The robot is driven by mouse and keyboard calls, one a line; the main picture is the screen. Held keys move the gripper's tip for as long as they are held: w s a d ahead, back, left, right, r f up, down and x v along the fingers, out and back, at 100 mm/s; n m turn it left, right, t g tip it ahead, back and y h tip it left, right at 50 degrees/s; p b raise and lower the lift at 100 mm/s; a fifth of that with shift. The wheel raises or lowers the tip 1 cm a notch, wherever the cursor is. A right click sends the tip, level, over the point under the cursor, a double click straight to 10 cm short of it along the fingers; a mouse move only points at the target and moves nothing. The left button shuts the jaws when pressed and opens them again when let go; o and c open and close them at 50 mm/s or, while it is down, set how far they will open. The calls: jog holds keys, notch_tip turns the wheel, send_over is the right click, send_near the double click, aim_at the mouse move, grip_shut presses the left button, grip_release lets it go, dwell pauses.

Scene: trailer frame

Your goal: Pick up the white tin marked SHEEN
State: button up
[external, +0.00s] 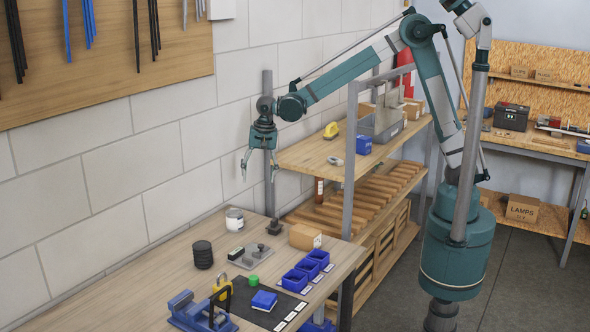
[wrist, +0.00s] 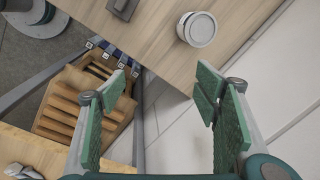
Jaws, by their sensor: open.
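A white tin (external: 235,221) with a dark band stands upright at the far edge of the wooden workbench (external: 170,262), near the wall. Its marking is too small to read. In the wrist view the tin (wrist: 197,29) shows its round grey-white lid at the top, right of centre. My gripper (external: 259,172) hangs above and to the right of the tin, clear of the bench. Its green-padded fingers (wrist: 160,95) are wide apart with nothing between them.
Black stacked discs (external: 203,254), a metal plate with small parts (external: 250,257), a cardboard box (external: 305,237) and blue bins (external: 308,271) share the bench. A grey shelf post (external: 351,160) and shelf (external: 300,157) stand to the right. The block wall is close behind.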

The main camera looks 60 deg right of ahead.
jog(key=m+g+p, duration=0.1)
jog(key=m+p, duration=0.1)
jog(key=p, duration=0.1)
send_over(234, 212)
jog(key=shift+h, duration=0.3)
jog(key=f, duration=0.7)
jog(key=shift+s+d+f, duration=0.1)
jog(key=shift+d+f, duration=0.25)
jog(key=shift+d, duration=0.05)
jog(key=shift+a+f+m+p, duration=0.3)
jog(key=shift+a+f, duration=0.15)
jog(key=shift+f, duration=0.1)
jog(key=shift+f, duration=1.3)
jog(key=shift+d+f+p, duration=0.1)
jog(key=shift+f+p, duration=0.2)
jog(key=shift+f, duration=2.3)
jog(key=shift+c, duration=0.5)
jog(key=c, duration=1.1)
